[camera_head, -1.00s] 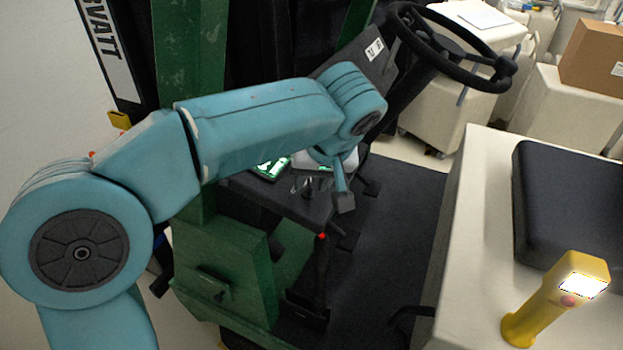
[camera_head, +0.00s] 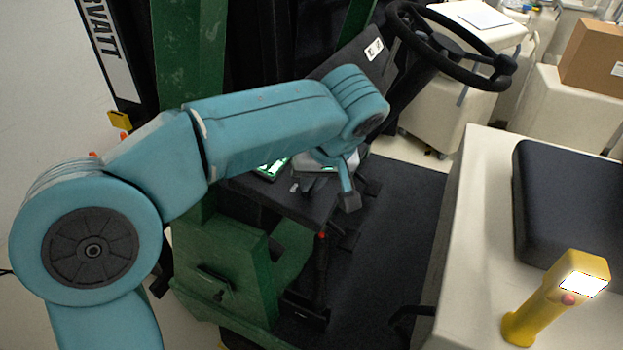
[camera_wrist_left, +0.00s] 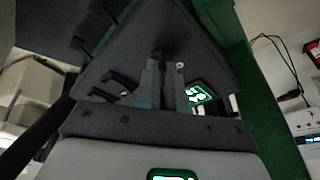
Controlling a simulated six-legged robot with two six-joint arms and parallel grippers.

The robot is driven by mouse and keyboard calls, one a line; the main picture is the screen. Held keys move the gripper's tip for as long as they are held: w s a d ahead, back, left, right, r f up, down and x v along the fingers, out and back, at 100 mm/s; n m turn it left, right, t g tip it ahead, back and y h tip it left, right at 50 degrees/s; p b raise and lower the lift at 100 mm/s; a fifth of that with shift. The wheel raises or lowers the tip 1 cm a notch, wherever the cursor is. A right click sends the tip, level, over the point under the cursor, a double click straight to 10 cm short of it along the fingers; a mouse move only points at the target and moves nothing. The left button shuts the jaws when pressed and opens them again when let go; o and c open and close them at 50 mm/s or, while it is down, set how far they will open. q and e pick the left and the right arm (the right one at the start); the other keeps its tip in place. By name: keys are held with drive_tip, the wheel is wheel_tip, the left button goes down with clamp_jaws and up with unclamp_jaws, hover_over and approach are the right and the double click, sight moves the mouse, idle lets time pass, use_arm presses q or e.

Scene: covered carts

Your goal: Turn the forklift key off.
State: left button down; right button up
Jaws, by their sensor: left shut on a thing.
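My left arm reaches across the green forklift (camera_head: 225,255) to its dark console. My left gripper (camera_head: 347,198) points down over the console, partly hidden by my own wrist. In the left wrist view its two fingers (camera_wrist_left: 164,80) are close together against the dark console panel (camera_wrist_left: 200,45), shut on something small. This appears to be the forklift key, but the fingers hide it, so its turn angle cannot be told. A small light-coloured piece (camera_wrist_left: 180,65) shows beside the fingertips. My right gripper is not in view.
A green-lit display (camera_head: 272,169) sits beside my wrist. The black steering wheel (camera_head: 452,72) is at the upper right. A dark seat cushion (camera_head: 575,205) and a yellow handheld device (camera_head: 545,305) are at the right. The black floor (camera_head: 390,250) between is clear.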

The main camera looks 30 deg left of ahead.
use_arm(q)
drive_tip(key=shift+n+b, duration=0.35)
drive_tip(key=shift+n, duration=0.85)
drive_tip(key=n+g, duration=0.1)
drive_tip(key=n, duration=0.1)
drive_tip(key=shift+d+n+y, duration=0.1)
drive_tip(key=shift+n+y, duration=0.3)
drive_tip(key=n, duration=0.3)
drive_tip(key=n+g, duration=0.1)
drive_tip(key=n, duration=0.1)
drive_tip(key=shift+w+n+g, duration=0.15)
drive_tip(key=shift+n+g, duration=0.15)
drive_tip(key=shift+n, duration=0.1)
drive_tip(key=shift+r, duration=0.1)
drive_tip(key=c, duration=1.2)
unclamp_jaws()
drive_tip(key=shift+c, duration=0.2)
